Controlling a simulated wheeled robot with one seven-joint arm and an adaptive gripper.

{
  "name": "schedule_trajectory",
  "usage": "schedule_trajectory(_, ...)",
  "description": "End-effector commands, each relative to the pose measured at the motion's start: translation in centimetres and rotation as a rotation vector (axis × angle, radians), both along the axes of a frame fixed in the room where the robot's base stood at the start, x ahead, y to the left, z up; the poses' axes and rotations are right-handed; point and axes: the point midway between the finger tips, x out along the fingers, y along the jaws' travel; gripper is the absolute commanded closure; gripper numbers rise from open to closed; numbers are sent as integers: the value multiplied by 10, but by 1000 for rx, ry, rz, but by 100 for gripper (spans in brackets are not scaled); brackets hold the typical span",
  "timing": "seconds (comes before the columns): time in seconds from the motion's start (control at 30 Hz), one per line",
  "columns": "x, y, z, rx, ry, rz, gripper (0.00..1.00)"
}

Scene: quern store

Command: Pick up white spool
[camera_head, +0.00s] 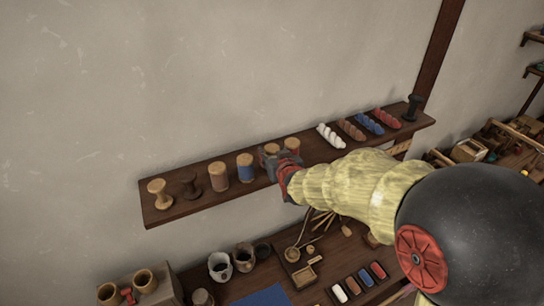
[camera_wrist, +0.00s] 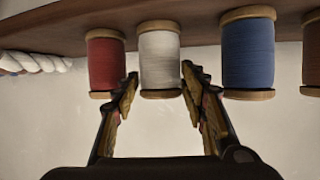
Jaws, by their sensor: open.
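The white spool (camera_wrist: 160,58) has pale wooden ends and fills the middle of the wrist view. My gripper (camera_wrist: 160,80) is open, with one finger towards each side of the spool's near end. The fingertips reach the edge of the spool in the picture; I cannot tell whether they touch it. Nothing is held. In the head view my gripper (camera_head: 272,158) is at the shelf, between the blue and red spools, and largely hides the white spool.
A red spool (camera_wrist: 105,62) and a blue spool (camera_wrist: 248,55) flank the white one closely. The spools stand on a narrow wall shelf (camera_head: 160,214). Twisted skeins (camera_head: 331,136) lie further right. A cluttered bench with jars (camera_head: 220,266) is below.

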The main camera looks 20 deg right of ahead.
Motion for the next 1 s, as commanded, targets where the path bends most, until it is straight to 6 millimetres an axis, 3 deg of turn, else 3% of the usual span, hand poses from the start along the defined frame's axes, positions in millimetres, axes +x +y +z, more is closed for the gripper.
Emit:
schedule_trajectory(0.27, 14, 0, -4, 1, 0, 0, 57)
schedule_trajectory(0.6, 49, 0, -18, 1, 1, 0, 57)
schedule_trajectory(1.0, 54, 0, -20, 1, -1, 0, 60)
